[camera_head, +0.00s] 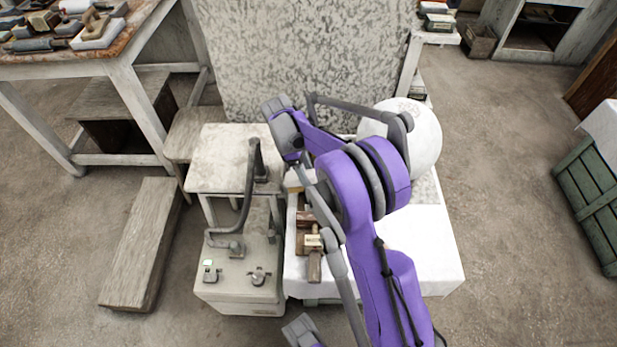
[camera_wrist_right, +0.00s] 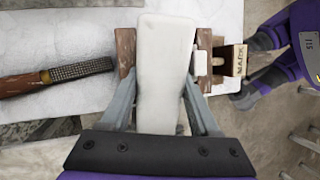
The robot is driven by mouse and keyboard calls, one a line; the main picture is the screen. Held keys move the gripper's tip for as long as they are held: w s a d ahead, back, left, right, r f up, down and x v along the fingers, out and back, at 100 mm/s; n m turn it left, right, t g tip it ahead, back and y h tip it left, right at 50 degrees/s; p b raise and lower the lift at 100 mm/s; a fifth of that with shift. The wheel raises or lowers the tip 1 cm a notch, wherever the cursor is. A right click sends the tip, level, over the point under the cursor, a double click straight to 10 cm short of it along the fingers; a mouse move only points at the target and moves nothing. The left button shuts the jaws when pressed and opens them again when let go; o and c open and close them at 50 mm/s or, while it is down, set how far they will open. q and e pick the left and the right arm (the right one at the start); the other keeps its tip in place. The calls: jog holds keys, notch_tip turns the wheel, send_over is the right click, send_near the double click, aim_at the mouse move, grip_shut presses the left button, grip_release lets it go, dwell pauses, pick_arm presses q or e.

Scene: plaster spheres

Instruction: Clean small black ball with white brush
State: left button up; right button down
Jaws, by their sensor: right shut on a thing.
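In the right wrist view, my right gripper (camera_wrist_right: 160,100) is shut on a pale, long flat thing, which looks like the white brush (camera_wrist_right: 165,65). It stretches between the two grey fingers and past their tips; its bristles cannot be made out. In the head view my purple right arm reaches over the white-covered table (camera_head: 425,245) and hides most of this gripper. A large pale sphere (camera_head: 425,135) stands at the table's far right, partly behind the arm. I see no small black ball in either view. My left gripper cannot be made out.
Wooden tools (camera_head: 309,240) lie on the table's left side. A grey box (camera_head: 240,285) and pale stool (camera_head: 225,160) stand left of the table. The table's front right is clear.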

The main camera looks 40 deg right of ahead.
jog(key=shift+s+d+r, duration=0.2)
jog(key=shift+s+d, duration=0.55)
jog(key=shift+s+f, duration=0.15)
jog(key=shift+f, duration=0.15)
dwell(0.4)
